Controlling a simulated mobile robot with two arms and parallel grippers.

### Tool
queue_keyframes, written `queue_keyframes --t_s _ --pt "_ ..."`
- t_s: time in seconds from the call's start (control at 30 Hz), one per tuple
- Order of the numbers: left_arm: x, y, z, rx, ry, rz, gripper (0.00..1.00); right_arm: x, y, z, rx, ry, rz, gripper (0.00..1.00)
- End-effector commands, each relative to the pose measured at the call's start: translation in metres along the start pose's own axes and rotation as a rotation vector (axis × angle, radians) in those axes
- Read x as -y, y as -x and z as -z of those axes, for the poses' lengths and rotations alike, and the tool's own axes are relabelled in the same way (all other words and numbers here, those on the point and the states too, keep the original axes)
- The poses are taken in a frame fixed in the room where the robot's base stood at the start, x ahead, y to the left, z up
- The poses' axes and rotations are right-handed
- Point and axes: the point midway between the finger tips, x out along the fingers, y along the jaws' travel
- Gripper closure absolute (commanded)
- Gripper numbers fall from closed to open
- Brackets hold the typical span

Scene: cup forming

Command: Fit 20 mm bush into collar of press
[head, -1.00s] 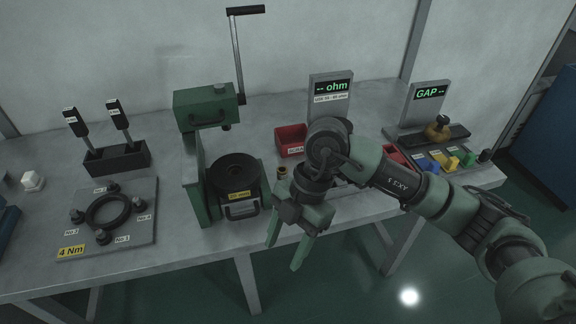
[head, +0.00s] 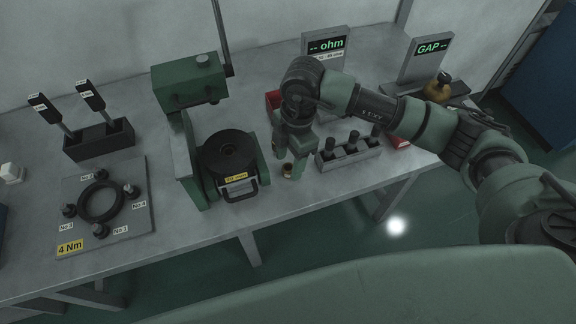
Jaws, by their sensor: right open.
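The green press (head: 190,84) stands on the bench left of centre. Whether the fingers touch the bush cannot be told. Nothing shows in the collar's hole. My left gripper is out of view.
A grey rack (head: 348,163) with several dark-topped pieces stands right of my gripper. A red bin (head: 272,102) is partly hidden behind my arm. Left are a 4 Nm plate (head: 138,219) with a ring and a black tool holder (head: 100,143). Ohm (head: 324,46) and GAP (head: 427,48) displays stand behind.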

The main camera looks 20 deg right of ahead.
Motion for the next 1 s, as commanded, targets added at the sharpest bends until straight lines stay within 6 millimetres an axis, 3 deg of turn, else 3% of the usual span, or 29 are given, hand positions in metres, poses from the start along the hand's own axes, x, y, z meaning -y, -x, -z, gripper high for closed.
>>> queue_keyframes --t_s 0.33,0.5,0.53,1.0 --pt "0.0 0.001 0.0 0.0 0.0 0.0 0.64 0.0 -0.01 0.0 0.0 0.001 0.0 0.47" --pt "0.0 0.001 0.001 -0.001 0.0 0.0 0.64 0.0 -0.01 0.0 -0.001 0.002 0.0 0.94" --pt "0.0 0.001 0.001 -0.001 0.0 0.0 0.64 0.0 -0.01 0.0 -0.001 0.002 0.0 1.0" --pt "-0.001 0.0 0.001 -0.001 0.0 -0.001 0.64 -0.001 0.001 0.002 -0.001 0.002 -0.002 1.0"
